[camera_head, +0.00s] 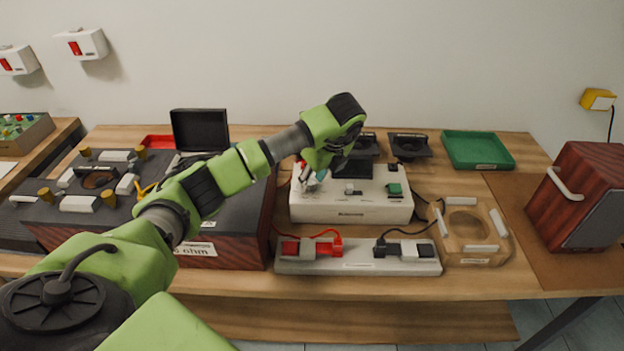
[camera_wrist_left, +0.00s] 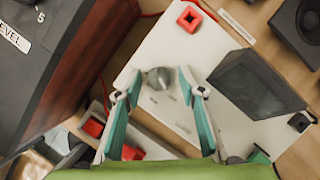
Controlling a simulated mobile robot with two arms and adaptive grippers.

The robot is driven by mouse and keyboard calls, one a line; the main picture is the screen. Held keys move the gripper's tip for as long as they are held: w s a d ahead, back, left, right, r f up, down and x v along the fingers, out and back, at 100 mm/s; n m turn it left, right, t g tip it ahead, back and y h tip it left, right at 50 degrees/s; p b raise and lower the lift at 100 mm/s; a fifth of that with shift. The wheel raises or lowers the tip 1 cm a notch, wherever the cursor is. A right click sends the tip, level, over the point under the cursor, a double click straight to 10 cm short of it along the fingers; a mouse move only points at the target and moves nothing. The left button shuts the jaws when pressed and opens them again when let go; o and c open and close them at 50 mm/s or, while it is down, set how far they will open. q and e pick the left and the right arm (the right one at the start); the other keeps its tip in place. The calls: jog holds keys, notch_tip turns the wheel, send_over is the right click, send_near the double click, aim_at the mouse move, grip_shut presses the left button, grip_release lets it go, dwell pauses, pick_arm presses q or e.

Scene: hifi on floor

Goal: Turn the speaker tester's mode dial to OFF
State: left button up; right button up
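The speaker tester (camera_head: 351,212) is a white box in the middle of the bench, and its white top also shows in the left wrist view (camera_wrist_left: 180,50). Its mode dial (camera_wrist_left: 158,78) is a small grey knob on that top. My left gripper (camera_head: 308,180) is over the left part of the tester and hides the dial in the head view. In the left wrist view, the gripper's teal fingers (camera_wrist_left: 160,90) are open on either side of the dial, with a visible gap on both sides. The dial's markings are not readable. My right gripper is not in view.
A white strip with red and black clamps (camera_head: 358,262) lies in front of the tester. A large dark speaker cabinet (camera_head: 225,236) stands left. A dark screen (camera_wrist_left: 255,84) rises from the tester's top. A wooden jig (camera_head: 487,257) and a green tray (camera_head: 478,150) are right.

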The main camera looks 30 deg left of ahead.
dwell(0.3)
pick_arm(q)
jog(key=v, duration=1.2)
dwell(0.4)
